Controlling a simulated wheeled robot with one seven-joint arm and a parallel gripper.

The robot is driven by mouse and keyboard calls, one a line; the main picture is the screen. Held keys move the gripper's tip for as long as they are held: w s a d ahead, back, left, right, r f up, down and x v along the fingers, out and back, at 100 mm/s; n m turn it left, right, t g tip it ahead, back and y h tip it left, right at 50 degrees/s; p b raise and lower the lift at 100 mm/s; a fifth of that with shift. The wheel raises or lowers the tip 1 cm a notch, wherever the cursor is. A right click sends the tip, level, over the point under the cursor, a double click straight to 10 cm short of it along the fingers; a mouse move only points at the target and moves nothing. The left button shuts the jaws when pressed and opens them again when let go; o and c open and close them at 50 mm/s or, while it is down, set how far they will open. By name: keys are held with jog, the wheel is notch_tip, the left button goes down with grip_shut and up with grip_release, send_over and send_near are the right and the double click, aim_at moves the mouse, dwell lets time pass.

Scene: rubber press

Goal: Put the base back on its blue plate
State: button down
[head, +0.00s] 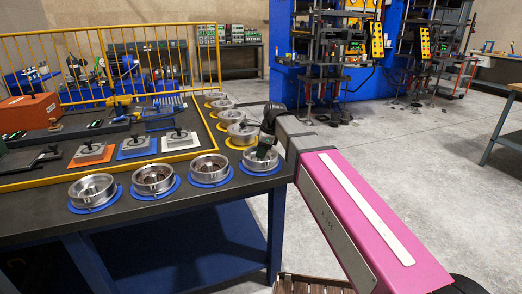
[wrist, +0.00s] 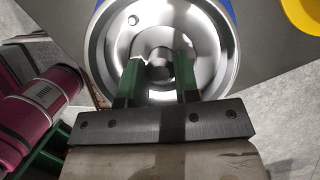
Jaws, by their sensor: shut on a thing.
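The base is a shiny round metal dish (head: 250,161) with a raised knob at its centre. In the head view it is at the right corner of the table, over a blue plate (head: 245,171). Whether it rests flat on the plate is hard to tell. The wrist view shows the dish (wrist: 205,45) from above, with a little blue plate (wrist: 233,8) past its rim. My gripper (head: 262,152) reaches into the dish. Its green fingers (wrist: 160,70) are shut on the central knob, one on each side.
Other metal dishes stand on blue plates to the left, including one nearby (head: 208,167). A dish on a yellow plate (head: 240,141) is just behind. A yellow rail (head: 120,175) runs along the table (head: 150,222). The floor to the right is open.

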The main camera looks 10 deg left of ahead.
jog(key=shift+f, duration=0.1)
jog(key=c, duration=0.8)
grip_release()
jog(key=shift+c, duration=0.2)
jog(key=v, duration=1.2)
jog(key=shift+s, duration=0.15)
